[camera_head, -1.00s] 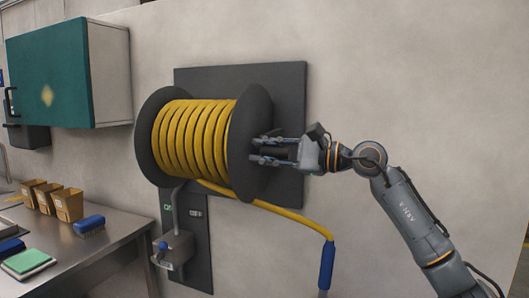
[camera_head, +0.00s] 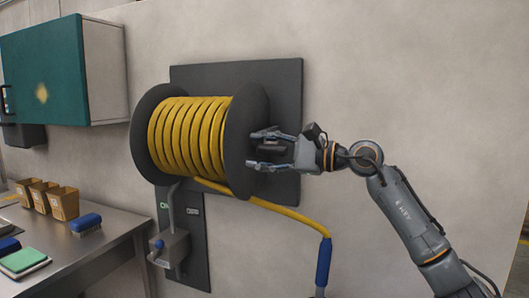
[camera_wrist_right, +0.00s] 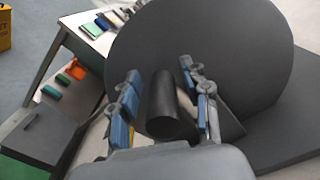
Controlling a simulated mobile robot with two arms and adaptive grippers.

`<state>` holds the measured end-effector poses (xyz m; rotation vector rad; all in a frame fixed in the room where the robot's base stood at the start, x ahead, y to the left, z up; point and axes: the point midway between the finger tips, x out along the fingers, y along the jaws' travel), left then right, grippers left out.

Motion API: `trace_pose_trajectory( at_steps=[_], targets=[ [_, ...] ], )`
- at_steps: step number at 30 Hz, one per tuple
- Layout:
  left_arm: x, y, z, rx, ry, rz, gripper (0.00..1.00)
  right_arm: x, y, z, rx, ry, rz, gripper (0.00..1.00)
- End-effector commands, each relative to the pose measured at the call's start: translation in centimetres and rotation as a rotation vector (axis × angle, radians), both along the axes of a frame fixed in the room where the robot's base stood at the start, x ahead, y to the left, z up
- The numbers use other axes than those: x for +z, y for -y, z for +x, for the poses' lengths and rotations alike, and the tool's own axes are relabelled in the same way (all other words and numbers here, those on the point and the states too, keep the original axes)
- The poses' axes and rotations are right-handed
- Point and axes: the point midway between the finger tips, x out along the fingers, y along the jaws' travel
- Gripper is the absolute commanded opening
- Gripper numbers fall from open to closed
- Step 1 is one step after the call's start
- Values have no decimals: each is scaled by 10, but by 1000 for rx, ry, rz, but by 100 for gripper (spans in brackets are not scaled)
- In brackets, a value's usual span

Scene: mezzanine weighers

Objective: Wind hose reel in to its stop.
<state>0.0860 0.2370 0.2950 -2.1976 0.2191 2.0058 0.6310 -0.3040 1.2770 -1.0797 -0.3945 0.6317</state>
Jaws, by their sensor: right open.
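The hose reel (camera_head: 247,140) is mounted on a dark wall plate (camera_head: 288,85), with yellow hose (camera_head: 190,135) wound in several turns between its dark round flanges. A length of hose runs down to the right and ends in a blue nozzle (camera_head: 323,262). My right gripper (camera_head: 254,149) is open at the right flange. In the right wrist view, a dark cylindrical handle (camera_wrist_right: 163,100) sticks out from the flange (camera_wrist_right: 190,50). The open fingers (camera_wrist_right: 166,100) stand on either side of it; I cannot tell whether they touch it. My left gripper is not in view.
A grey box with a lever (camera_head: 172,248) sits below the reel. A metal bench (camera_head: 100,240) at the left holds tan bins (camera_head: 63,203) and a blue brush (camera_head: 86,223). A green cabinet (camera_head: 45,70) hangs above. The wall at the right is bare.

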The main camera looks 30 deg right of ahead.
Motion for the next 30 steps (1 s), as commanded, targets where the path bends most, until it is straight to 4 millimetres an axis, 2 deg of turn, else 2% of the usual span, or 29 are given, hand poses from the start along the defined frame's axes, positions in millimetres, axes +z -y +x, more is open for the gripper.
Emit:
trace_pose_trajectory(
  at_steps=[5,17,23,30],
  targets=[
    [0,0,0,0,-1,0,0,0,10,-9,-4,0,0,47],
    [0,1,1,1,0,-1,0,-2,62,-70,-4,-5,-3,47],
    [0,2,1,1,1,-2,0,-2,75,-84,-2,-5,-1,47],
    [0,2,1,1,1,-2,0,-1,79,-90,0,-2,-1,47]
  ],
)
